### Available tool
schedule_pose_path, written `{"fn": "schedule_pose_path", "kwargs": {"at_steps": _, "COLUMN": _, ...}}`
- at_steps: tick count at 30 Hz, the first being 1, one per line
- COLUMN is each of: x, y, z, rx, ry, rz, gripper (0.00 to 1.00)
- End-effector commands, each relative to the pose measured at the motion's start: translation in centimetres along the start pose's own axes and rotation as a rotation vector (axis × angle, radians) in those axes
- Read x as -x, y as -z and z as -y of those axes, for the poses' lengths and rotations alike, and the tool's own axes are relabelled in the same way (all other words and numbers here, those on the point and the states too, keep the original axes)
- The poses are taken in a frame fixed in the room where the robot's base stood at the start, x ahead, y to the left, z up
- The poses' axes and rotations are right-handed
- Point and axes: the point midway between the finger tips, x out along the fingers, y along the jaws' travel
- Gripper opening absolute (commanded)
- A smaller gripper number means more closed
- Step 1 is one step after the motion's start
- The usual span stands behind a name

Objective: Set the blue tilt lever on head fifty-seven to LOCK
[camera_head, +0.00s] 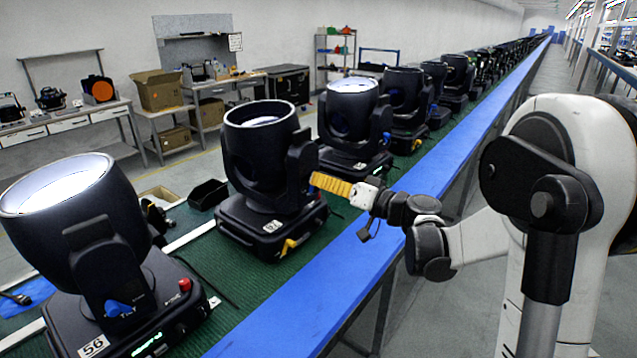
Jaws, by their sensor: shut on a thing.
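Head fifty-seven (262,150) is the second black moving head from the front, upright on its base, with a small white number tag (272,226) that is hard to read. My gripper (314,180), with yellow ribbed fingers, comes in from the right. Its fingertips are shut at the lower right side of this head's yoke arm. The blue tilt lever there is hidden at the fingertips, so its setting cannot be read. A yellow lever (290,246) shows low on the same base.
Head 56 (70,225) stands in front at left, with its own blue lever (118,308). Another head (352,125) stands just behind, and more follow along the green mat (262,285). The blue bench edge (300,315) runs below my arm. The aisle at right is open.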

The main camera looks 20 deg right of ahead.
Motion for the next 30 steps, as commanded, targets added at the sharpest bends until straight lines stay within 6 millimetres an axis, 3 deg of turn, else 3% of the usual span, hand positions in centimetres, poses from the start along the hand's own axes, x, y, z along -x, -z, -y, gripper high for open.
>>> {"fn": "schedule_pose_path", "kwargs": {"at_steps": 12, "x": 0.00, "y": 0.25, "z": -0.67, "rx": -0.216, "ry": 0.001, "rz": -0.002, "gripper": 0.00}}
{"fn": "schedule_pose_path", "kwargs": {"at_steps": 30, "x": -0.01, "y": 0.29, "z": -0.80, "rx": -0.255, "ry": 0.001, "rz": -0.002, "gripper": 0.00}}
